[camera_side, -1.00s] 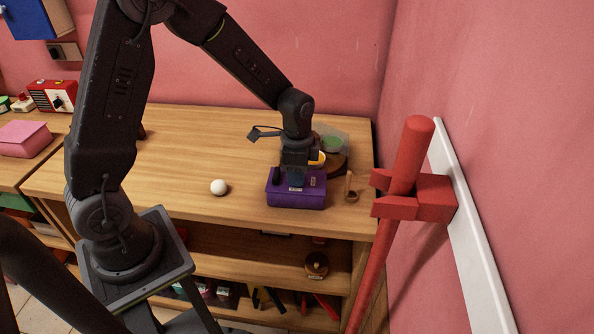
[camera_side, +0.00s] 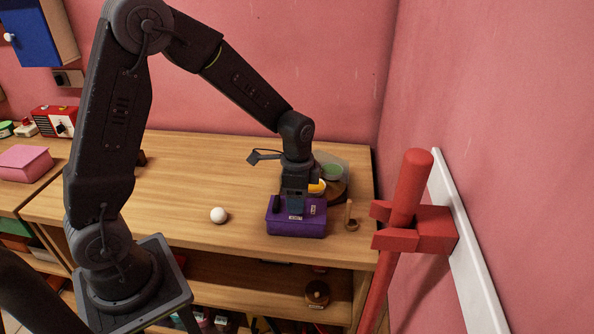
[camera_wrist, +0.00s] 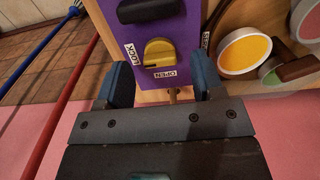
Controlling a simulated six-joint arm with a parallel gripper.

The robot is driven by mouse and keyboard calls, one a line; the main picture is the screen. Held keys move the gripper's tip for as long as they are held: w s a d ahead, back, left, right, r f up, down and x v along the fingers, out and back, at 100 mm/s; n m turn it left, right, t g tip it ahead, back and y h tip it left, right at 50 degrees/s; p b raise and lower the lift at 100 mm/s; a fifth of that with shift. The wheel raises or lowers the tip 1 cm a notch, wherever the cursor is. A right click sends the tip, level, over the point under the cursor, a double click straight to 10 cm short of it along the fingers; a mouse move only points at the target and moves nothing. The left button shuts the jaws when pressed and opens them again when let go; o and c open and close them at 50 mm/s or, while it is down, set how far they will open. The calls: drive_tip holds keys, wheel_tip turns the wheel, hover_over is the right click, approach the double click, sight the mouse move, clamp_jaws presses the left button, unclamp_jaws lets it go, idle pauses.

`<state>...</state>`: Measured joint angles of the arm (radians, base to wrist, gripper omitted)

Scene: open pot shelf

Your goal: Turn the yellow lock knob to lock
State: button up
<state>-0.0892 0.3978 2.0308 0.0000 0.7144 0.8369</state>
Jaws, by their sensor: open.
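The purple lock box (camera_side: 297,229) stands on the wooden table near its front right. In the wrist view its purple face (camera_wrist: 185,38) carries the yellow lock knob (camera_wrist: 160,54) between a LOCK label (camera_wrist: 132,54) on the left and an OPEN label (camera_wrist: 166,74) below. A black handle or knob (camera_wrist: 150,9) sits above it. My gripper (camera_wrist: 162,80) is open and empty. Its blue fingers stand apart to either side, just below the knob in the picture, and do not visibly grip it. In the side view my gripper (camera_side: 294,207) is over the box and hides the knob.
A yellow dish (camera_side: 317,187) and a green dish (camera_side: 332,171) are behind the box. A wooden peg (camera_side: 349,212) stands close on its right. A white ball (camera_side: 218,215) lies to the left. A red pole (camera_side: 400,215) is farther right. The table's left middle is clear.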

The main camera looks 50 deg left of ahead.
wheel_tip(320, 180, up, 12)
drive_tip(key=shift+r, duration=0.2)
idle(0.4)
drive_tip(key=s+d+r+n+t, duration=0.1)
drive_tip(key=s+r+n+t, duration=0.1)
drive_tip(key=s, duration=0.7)
drive_tip(key=s+d+r+n+t, duration=0.2)
drive_tip(key=s+n, duration=0.4)
drive_tip(key=s, duration=0.3)
drive_tip(key=shift+d+r+n+t, duration=0.2)
drive_tip(key=shift+r+n+t, duration=0.1)
drive_tip(key=shift+r+t, duration=0.6)
drive_tip(key=shift+r, duration=0.1)
